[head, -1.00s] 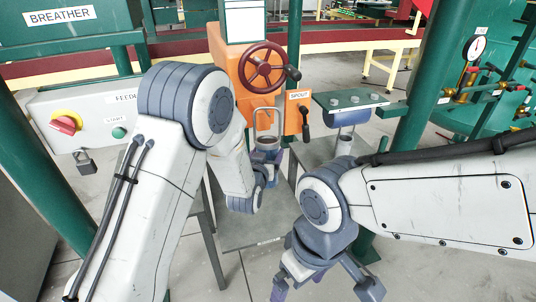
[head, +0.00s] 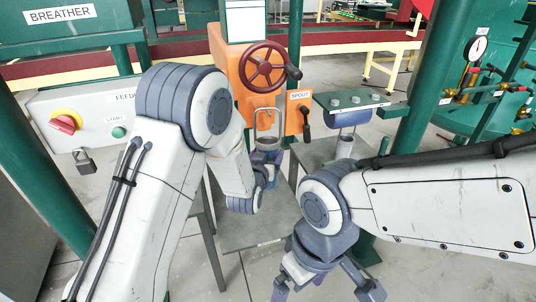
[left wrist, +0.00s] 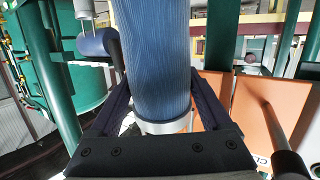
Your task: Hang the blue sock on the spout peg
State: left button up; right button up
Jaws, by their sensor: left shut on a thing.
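The blue ribbed sock (left wrist: 152,55) fills the middle of the left wrist view as an upright tube with a pale grey ring at its lower end. My left gripper (left wrist: 158,100) is shut on it, one dark finger at each side. In the head view this gripper (head: 266,176) is small and partly hidden by my left arm, in front of the orange spout housing (head: 236,78). A grey wire loop (head: 267,112) stands above a grey collar there. I cannot make out the spout peg for sure. My right gripper (head: 325,288) is open and empty at the bottom.
A black-handled lever (head: 305,125) hangs below the SPOUT label, right of the wire loop. A dark red handwheel (head: 262,66) is above. A blue roll (head: 349,119) hangs under a green shelf to the right. A grey plate (head: 245,232) lies below.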

pick_arm(q)
jog(key=shift+f, duration=0.15)
dwell(0.4)
jog(key=o, duration=1.4)
jog(key=b+v, duration=0.3)
jog(key=v, duration=0.7)
jog(key=shift+s+b, duration=0.2)
jog(key=shift+b, duration=0.1)
